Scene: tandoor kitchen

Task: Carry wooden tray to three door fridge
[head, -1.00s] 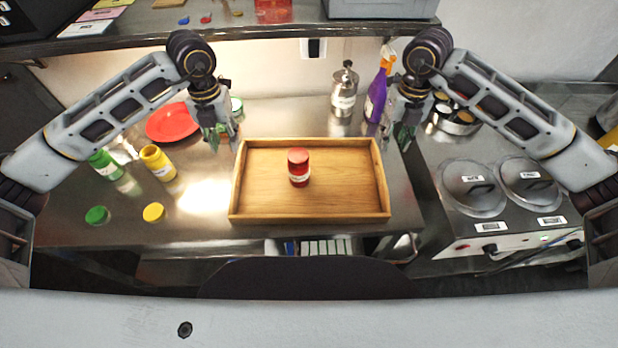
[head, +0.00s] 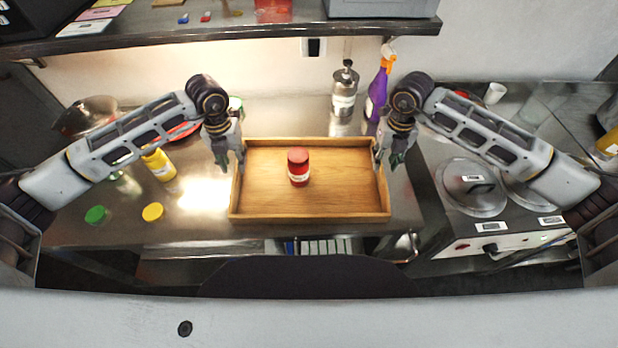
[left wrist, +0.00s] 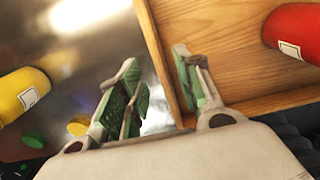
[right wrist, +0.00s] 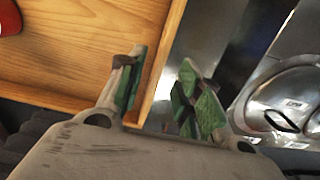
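The wooden tray (head: 340,190) lies flat on the steel counter, with a red jar (head: 298,170) standing upright in its middle. My left gripper (head: 230,160) is open at the tray's left wall. In the left wrist view, its fingers (left wrist: 160,78) are spread, one on the tray's inner side and the other outside. My right gripper (head: 387,160) is open at the right wall. In the right wrist view, its fingers (right wrist: 161,76) are likewise on either side of that wall. I cannot tell whether any finger touches the wood. No three door fridge shows.
A yellow bottle (head: 158,166), a green lid (head: 96,215) and a yellow lid (head: 153,211) are left of the tray. A metal dispenser (head: 343,97) and a purple spray bottle (head: 377,95) stand behind it. Lidded pots (head: 472,187) sit right. A shelf (head: 240,31) overhangs the back.

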